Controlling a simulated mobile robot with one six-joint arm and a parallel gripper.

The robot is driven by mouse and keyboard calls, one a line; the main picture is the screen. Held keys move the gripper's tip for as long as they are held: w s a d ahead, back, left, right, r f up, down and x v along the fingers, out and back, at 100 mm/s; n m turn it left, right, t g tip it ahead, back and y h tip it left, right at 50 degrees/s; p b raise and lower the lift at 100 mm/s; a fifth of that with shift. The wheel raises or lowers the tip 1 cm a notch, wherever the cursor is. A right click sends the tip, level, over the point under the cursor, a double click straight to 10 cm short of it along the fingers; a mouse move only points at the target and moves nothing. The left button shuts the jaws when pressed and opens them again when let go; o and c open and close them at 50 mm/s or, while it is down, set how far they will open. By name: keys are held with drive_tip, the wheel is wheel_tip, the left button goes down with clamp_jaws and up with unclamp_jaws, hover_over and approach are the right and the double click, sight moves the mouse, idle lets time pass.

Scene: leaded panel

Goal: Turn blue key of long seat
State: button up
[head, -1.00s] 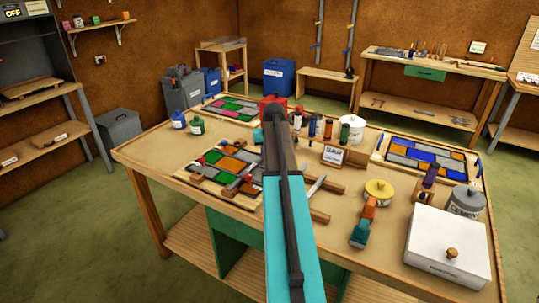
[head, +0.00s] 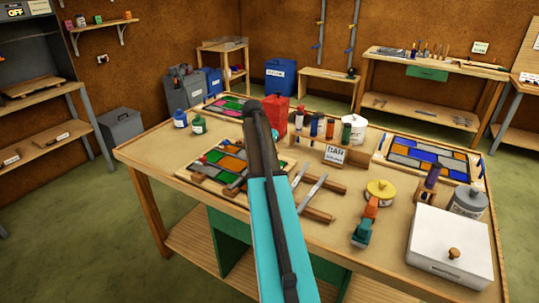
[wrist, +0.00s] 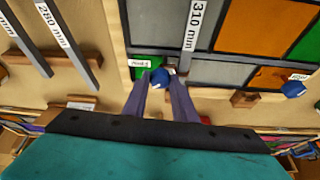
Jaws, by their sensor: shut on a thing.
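In the wrist view, a blue key (wrist: 163,77) sits at the near edge of the leaded panel (wrist: 235,73), beside the end of a grey bar marked 310 mm (wrist: 193,27). My gripper (wrist: 163,84) is shut on this blue key, one finger on each side. A small white label (wrist: 142,63) lies just left of the key; its print is upside down and too small to read surely. A second blue key (wrist: 294,89) stands apart at the right, below another label. In the head view the panel (head: 228,165) shows partly behind my arm, which hides the gripper and key.
Two loose grey bars, one marked 280 mm (wrist: 53,37), lie left of the panel. A red container (head: 277,113) stands behind my arm. A white box (head: 450,240), a yellow-lidded pot (head: 380,192) and a blue-orange panel (head: 425,157) occupy the right side.

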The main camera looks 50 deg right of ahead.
drive_tip(key=m, duration=0.1)
drive_tip(key=m+g, duration=0.1)
drive_tip(key=m, duration=0.1)
drive_tip(key=m+g+b, duration=0.1)
drive_tip(key=m, duration=0.1)
drive_tip(key=shift+w, duration=0.3)
drive_tip(key=shift+m+g+y+b, duration=0.35)
drive_tip(key=shift+m+g+y, duration=0.25)
drive_tip(key=shift+m, duration=1.4)
drive_tip(key=o, duration=1)
drive_tip(key=shift+o, duration=0.2)
drive_tip(key=shift+r, duration=0.1)
drive_tip(key=b+v, duration=0.2)
drive_tip(key=v, duration=1.1)
drive_tip(key=shift+w+a+r, duration=0.15)
drive_tip(key=shift+w, duration=0.05)
